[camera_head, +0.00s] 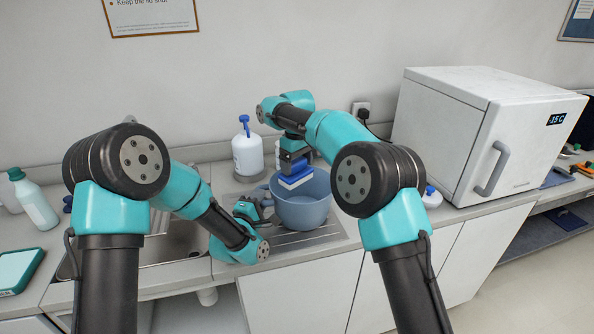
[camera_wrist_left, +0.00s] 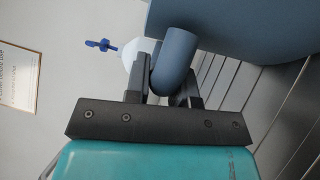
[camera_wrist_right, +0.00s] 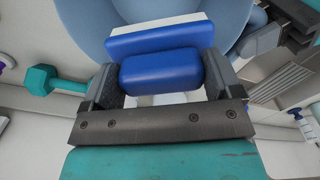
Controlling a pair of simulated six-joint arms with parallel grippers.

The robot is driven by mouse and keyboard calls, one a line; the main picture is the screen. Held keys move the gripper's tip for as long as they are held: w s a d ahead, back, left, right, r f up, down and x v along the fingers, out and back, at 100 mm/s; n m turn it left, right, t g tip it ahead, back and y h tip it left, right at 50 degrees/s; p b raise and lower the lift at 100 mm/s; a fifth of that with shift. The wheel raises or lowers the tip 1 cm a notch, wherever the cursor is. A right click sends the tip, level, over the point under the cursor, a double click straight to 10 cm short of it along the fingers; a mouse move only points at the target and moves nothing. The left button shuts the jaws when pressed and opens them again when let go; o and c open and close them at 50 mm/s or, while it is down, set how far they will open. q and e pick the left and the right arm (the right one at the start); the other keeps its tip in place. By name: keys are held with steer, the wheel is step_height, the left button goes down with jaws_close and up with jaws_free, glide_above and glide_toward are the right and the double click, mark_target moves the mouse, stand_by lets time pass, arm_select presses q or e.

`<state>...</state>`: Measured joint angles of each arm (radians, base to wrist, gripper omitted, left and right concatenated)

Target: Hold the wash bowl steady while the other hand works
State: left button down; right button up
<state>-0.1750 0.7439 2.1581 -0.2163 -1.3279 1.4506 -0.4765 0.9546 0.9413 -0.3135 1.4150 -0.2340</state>
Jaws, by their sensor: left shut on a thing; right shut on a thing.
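The blue-grey wash bowl (camera_head: 305,208) stands upright on the ribbed drainboard (camera_head: 320,235). My left gripper (camera_head: 258,212) is at its left side, shut on the bowl's rounded handle (camera_wrist_left: 173,65), which lies between the fingers in the left wrist view. My right gripper (camera_head: 293,160) is above the bowl, shut on a blue block with a white layer (camera_head: 295,180), which looks like a brush or sponge. In the right wrist view the block (camera_wrist_right: 160,70) is between the fingers, over the bowl (camera_wrist_right: 235,20). I cannot tell whether it touches the bowl's inside.
A white pump bottle (camera_head: 247,152) stands behind the bowl. A white freezer (camera_head: 490,130) and a small blue-topped container (camera_head: 432,198) stand to the right.

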steer(key=shift+r, duration=1.2)
arm_select(q)
steer(key=c, duration=0.9)
jaws_free()
steer(key=v, duration=1.2)
steer(key=shift+a, duration=0.1)
